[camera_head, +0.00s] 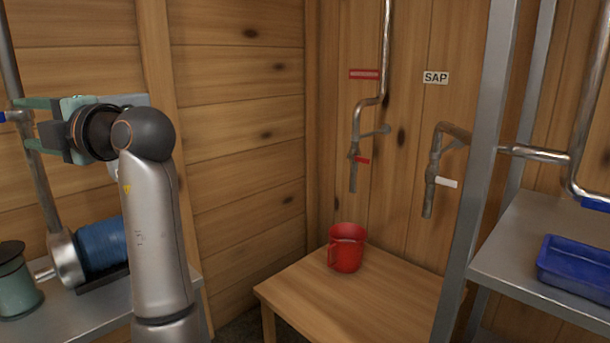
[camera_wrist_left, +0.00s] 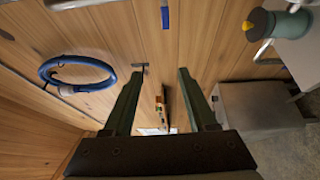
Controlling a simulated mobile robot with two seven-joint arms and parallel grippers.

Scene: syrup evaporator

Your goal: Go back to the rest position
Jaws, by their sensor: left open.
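My left arm rises at the left of the head view. Its gripper (camera_head: 27,124) points left, with its two green fingers apart and nothing seen between them. In the left wrist view, the same gripper (camera_wrist_left: 159,75) is open and empty, facing a wooden plank wall. A small dark object shows on the wall between the fingers, apart from them and too small to tell. My right gripper is in neither view.
Below my left arm, a metal counter holds a green canister (camera_head: 17,281) and a blue ribbed cylinder (camera_head: 101,245). A red pitcher (camera_head: 346,249) stands on a wooden table (camera_head: 365,302) below two pipes. A blue tray (camera_head: 575,262) sits on the right shelf. A blue hose (camera_wrist_left: 77,63) hangs on the wall.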

